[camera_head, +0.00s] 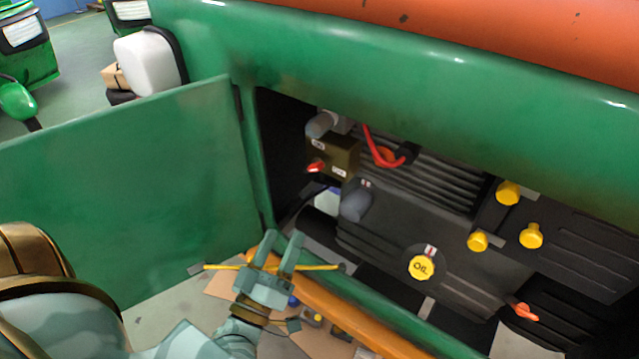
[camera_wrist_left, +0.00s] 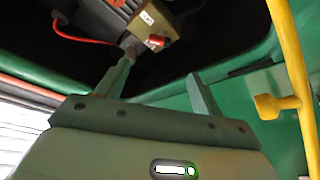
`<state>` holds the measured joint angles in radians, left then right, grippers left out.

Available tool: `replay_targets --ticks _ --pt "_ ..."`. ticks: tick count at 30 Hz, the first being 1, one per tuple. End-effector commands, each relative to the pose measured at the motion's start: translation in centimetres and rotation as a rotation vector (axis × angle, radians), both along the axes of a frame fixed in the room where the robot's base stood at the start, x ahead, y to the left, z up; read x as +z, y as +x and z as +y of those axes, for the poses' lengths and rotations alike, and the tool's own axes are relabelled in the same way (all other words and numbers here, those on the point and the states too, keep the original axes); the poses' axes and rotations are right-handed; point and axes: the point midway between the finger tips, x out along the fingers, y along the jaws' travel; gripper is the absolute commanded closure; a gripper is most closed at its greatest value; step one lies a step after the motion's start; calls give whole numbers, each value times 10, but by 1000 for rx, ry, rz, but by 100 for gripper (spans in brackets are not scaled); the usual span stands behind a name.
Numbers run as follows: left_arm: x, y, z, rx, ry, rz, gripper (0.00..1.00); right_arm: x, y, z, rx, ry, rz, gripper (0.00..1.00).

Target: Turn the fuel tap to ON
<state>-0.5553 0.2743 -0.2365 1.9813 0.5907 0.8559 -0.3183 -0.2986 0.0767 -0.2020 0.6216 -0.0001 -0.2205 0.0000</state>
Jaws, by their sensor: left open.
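The fuel tap seems to be the small brass box (camera_head: 340,158) with a red lever (camera_head: 316,166), at the left end of the engine inside the green opening. It has two small white labels, too small to read surely, so I cannot tell the lever's setting. In the left wrist view the box (camera_wrist_left: 146,22) and red lever (camera_wrist_left: 163,40) show at the top, beyond the fingers. My left gripper (camera_head: 283,238) is open and empty, below the tap at the opening's lower edge, apart from it. It also shows in the wrist view (camera_wrist_left: 162,66). My right gripper is not in view.
The engine carries a yellow oil cap (camera_head: 422,267), several yellow knobs (camera_head: 508,193), a red hose (camera_head: 372,148) and an orange lever (camera_head: 524,312). A green panel (camera_head: 130,190) stands open at left. A yellow rod (camera_head: 220,267) lies beside my left gripper. The green sill (camera_head: 400,320) bounds the opening.

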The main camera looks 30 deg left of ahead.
Motion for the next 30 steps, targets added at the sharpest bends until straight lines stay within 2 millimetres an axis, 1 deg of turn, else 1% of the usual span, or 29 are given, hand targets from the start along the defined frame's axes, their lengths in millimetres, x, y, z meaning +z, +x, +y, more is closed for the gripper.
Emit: replay_targets --ticks 1,3,9,12,15,18,21,30 --pt "7 10 2 1 1 -6 33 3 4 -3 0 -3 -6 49" --pt "13 26 4 1 -1 -8 33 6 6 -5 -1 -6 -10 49" --pt "28 75 12 0 -1 -5 33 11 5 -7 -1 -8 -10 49" --pt "35 97 15 -1 -2 -4 33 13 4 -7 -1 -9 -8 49" --pt "40 114 18 -2 -2 -2 33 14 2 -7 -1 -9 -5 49" --pt "43 127 20 -1 -3 0 33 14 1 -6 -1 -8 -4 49" --pt "45 134 21 -2 -4 0 33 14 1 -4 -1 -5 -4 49" --pt "46 136 22 -2 -4 2 33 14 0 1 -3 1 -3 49"
